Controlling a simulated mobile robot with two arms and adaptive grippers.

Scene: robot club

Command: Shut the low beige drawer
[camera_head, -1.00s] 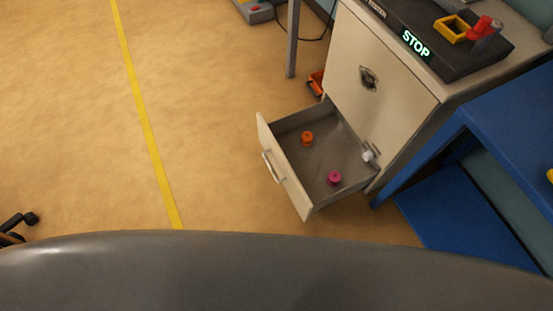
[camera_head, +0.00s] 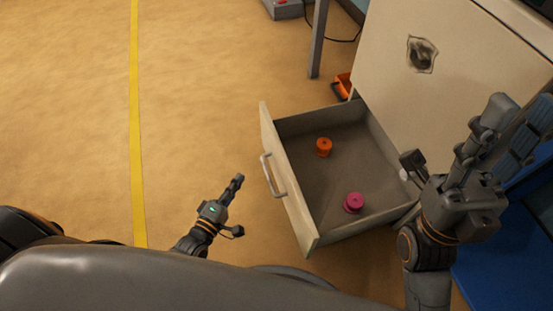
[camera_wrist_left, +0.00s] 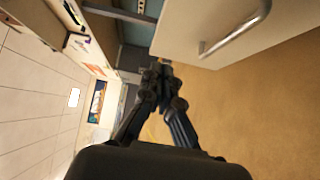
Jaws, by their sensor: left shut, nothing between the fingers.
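The low beige drawer (camera_head: 290,192) stands pulled out of the beige cabinet (camera_head: 440,90), its grey inside showing. Its front carries a metal bar handle (camera_head: 272,177). An orange spool-like piece (camera_head: 323,147) and a pink one (camera_head: 353,203) lie inside. My left gripper (camera_head: 239,180) is shut and empty, left of the drawer front and apart from it. In the left wrist view the shut fingers (camera_wrist_left: 161,68) show below and left of the beige front (camera_wrist_left: 195,25) and its handle (camera_wrist_left: 236,37). My right gripper (camera_head: 522,105) is open and empty, raised at the right, and hides part of the cabinet side.
An orange bin (camera_head: 344,85) sits on the floor behind the drawer, near a grey table leg (camera_head: 318,40). Blue furniture (camera_head: 490,265) stands at the right. The tan floor (camera_head: 200,110) left of the drawer is clear, with a yellow line (camera_head: 137,120).

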